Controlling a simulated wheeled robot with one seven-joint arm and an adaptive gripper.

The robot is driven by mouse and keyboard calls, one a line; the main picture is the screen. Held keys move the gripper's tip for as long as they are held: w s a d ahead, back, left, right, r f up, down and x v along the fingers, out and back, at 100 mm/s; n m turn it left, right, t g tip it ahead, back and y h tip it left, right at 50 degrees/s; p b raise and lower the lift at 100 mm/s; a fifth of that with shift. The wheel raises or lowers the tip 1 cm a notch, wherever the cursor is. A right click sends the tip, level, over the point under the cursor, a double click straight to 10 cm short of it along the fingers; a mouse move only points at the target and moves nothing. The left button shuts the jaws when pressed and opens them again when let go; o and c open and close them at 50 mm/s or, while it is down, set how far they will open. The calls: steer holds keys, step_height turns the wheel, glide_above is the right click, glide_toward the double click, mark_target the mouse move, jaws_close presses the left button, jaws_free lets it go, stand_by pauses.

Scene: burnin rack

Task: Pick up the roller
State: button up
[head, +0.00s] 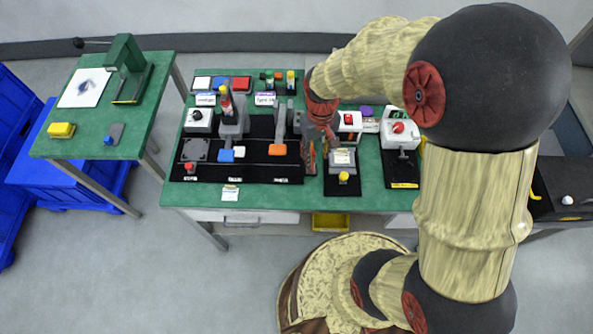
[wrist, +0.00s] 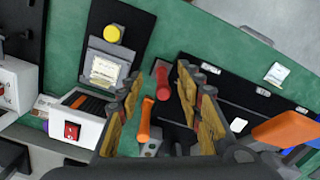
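In the wrist view, what looks like the roller (wrist: 162,82) shows as a red cylinder. An orange handle-like piece (wrist: 146,118) lies just below it; I cannot tell whether the two are joined. Both show in the gap between the two wood-patterned fingers of my gripper (wrist: 159,76). The fingers are apart, and I see neither touching the red cylinder. In the head view my gripper (head: 318,146) hangs over the bench between the black station and the small grey press, and hides most of what lies under it.
The green bench (head: 262,201) is crowded. A grey fixture with a yellow knob (head: 343,177) stands right of my gripper, and an orange-handled press (head: 277,149) left. A white box with a red switch (wrist: 75,127) is close in the wrist view. A side table (head: 60,148) stands left.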

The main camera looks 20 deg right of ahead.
steer(key=shift+w+a+r+t, duration=0.15)
steer(key=shift+w+r, duration=0.05)
steer(key=shift+w, duration=0.25)
steer(key=shift+w+a+r+t, duration=0.1)
steer(key=shift+w+r+t, duration=0.1)
steer(key=shift+w, duration=0.2)
steer(key=shift+s+d+f+n, duration=0.1)
steer(key=shift+f+n, duration=0.2)
steer(key=shift+f+b, duration=0.4)
steer(key=shift+f, duration=0.55)
steer(key=shift+a+f+b, duration=0.2)
steer(key=shift+f+b, duration=0.8)
steer(key=shift+f, duration=1.6)
steer(key=shift+c, duration=1)
steer(key=c, duration=0.7)
jaws_close()
